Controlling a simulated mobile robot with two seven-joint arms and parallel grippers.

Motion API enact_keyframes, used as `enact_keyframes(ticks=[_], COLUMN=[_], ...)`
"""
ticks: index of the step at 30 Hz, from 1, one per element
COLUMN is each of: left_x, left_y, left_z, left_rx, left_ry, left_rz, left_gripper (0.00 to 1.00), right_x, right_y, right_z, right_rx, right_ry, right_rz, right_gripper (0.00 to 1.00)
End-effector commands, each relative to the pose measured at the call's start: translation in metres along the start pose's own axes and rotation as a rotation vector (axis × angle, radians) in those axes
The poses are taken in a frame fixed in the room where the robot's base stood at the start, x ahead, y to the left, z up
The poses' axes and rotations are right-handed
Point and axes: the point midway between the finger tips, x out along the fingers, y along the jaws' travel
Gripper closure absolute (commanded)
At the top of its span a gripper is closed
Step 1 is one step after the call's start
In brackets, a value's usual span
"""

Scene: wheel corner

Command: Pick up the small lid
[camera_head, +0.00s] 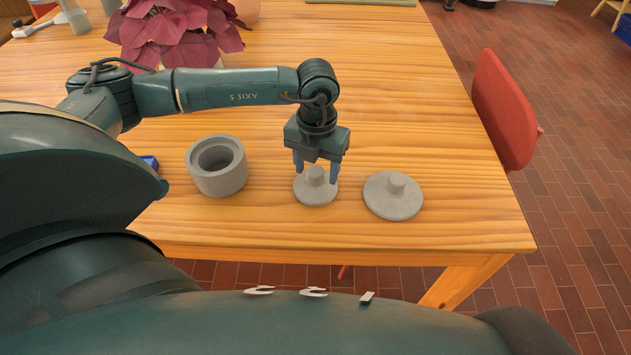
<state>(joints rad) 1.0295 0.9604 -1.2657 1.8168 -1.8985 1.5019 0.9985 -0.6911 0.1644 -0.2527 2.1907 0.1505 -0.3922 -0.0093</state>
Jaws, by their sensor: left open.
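The small lid (315,192) is a grey disc with a round knob, lying flat on the wooden table (420,115). My left gripper (316,174) points down right above it. Its fingers are open, one on each side of the knob; I cannot tell whether they touch it. A larger grey lid (393,199), also with a knob, lies just to the right. A grey round pot (217,167) with a thick wall and an open top stands to the left.
A red-leaved plant (180,32) stands behind my left arm. A red chair (503,110) is at the table's right edge. The table's right and back middle are clear.

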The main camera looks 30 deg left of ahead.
Motion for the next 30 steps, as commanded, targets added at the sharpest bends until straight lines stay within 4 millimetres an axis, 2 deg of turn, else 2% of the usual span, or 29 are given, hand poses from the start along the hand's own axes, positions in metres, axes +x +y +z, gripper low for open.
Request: enact_keyframes(ticks=[3,11,27,30], left_x=[0.0105,0.0120,0.0115,0.0113], left_y=[0.0003,0.0002,0.0003,0.0003], left_z=[0.0000,0.0002,0.0001,0.0003], left_rx=[0.000,0.000,0.000,0.000], left_ry=[0.000,-0.001,-0.001,-0.001], left_rz=[0.001,0.000,0.000,0.000], left_gripper=[0.43,0.45,0.89,0.93], right_x=[0.0005,0.0017,0.0019,0.0019], right_y=[0.0003,0.0008,0.0008,0.0008], right_z=[0.0009,-0.0010,-0.0011,-0.0011], right_rx=[0.000,-0.002,-0.003,-0.002], right_ry=[-0.002,0.002,0.002,0.002], right_rz=[0.000,0.000,0.000,0.000], right_gripper=[0.64,0.64,0.64,0.64])
